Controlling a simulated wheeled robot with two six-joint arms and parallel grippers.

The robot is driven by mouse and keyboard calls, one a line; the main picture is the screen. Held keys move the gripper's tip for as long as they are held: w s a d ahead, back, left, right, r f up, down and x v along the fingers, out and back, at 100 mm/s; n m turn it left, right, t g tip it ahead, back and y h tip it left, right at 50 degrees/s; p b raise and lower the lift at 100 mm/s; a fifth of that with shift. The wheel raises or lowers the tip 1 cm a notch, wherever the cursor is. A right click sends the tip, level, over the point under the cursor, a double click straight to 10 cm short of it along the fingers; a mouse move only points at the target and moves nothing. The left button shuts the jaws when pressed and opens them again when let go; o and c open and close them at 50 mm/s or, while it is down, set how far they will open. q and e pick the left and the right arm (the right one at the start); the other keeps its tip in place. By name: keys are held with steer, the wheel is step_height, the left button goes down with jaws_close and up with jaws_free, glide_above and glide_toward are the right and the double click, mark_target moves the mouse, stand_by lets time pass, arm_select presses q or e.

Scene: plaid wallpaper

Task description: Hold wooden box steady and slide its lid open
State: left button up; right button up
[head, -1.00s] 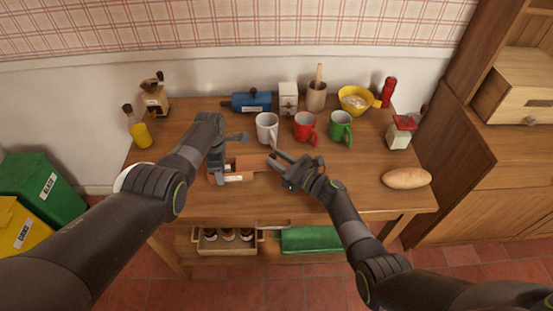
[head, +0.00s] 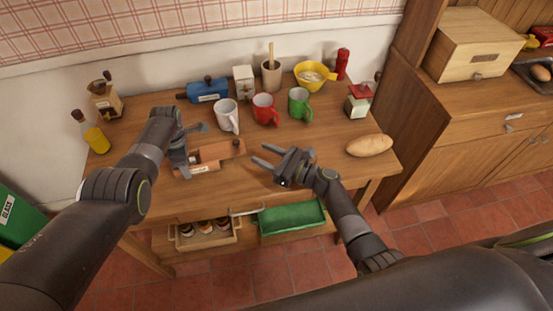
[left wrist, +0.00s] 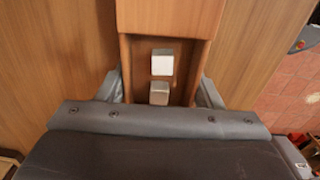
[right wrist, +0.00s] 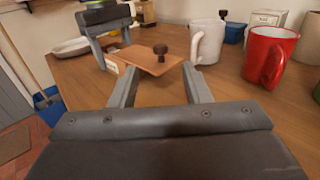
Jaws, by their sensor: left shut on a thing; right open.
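The wooden box (head: 204,168) lies on the table, with my left gripper (head: 184,169) shut on its sides. In the left wrist view the box (left wrist: 124,62) is open at the near part, and two silvery blocks (left wrist: 161,62) show inside. The orange-brown lid (head: 226,149) is slid partly out, away from my left gripper; it also shows in the left wrist view (left wrist: 170,18). The lid's dark knob (right wrist: 160,48) stands up in the right wrist view. My right gripper (head: 260,154) is open and empty, to the right of the lid and apart from it.
White (head: 227,116), red (head: 264,110) and green (head: 299,105) mugs stand behind the lid. A bread loaf (head: 369,146) lies at the right and a bottle (head: 95,136) stands at the left. The table front right of my right gripper is clear.

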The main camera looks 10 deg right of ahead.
steer(key=shift+v, duration=2)
arm_select(q)
steer(key=o, duration=1.2)
steer(key=shift+r, duration=0.1)
